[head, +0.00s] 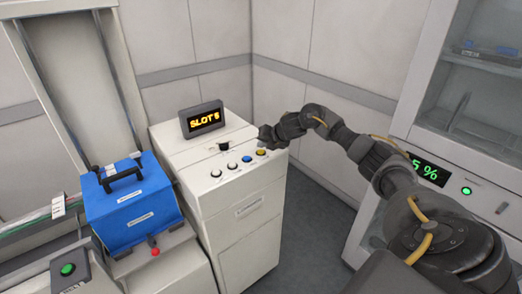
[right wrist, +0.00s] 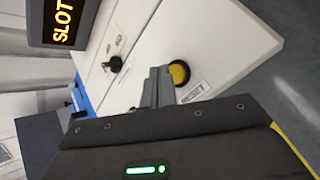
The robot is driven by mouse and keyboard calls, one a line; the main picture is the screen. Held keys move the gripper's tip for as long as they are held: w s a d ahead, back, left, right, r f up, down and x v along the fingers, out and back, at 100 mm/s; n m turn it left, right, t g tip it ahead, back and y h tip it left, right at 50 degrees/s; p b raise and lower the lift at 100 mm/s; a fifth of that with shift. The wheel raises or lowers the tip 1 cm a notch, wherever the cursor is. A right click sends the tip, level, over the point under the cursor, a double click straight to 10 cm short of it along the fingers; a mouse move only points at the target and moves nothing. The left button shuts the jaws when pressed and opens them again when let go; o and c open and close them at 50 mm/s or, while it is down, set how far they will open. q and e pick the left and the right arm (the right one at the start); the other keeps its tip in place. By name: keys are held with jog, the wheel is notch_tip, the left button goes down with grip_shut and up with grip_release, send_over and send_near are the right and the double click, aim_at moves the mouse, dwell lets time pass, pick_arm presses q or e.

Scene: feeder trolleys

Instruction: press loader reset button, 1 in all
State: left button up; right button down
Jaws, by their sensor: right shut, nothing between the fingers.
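A white cabinet (head: 242,225) stands in the middle of the head view with a row of buttons along the front of its top. A yellow button (head: 261,152) is at the right end, with a blue button (head: 246,159) and two pale buttons (head: 232,166) to its left. Their labels are too small to read. My right gripper (head: 266,137) is shut and empty, just behind and above the yellow button. In the right wrist view the fingertips (right wrist: 160,76) are right beside the yellow button (right wrist: 180,72); I cannot tell whether they touch. My left gripper is out of view.
A blue case (head: 130,207) with a black handle stands left, near a red knob (head: 155,252). A white machine with a green display (head: 429,169) is at right.

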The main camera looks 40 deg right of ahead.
aim_at(263, 152)
notch_tip(263, 152, up, 5)
jog(key=p, duration=0.4)
dwell(0.3)
dwell(0.7)
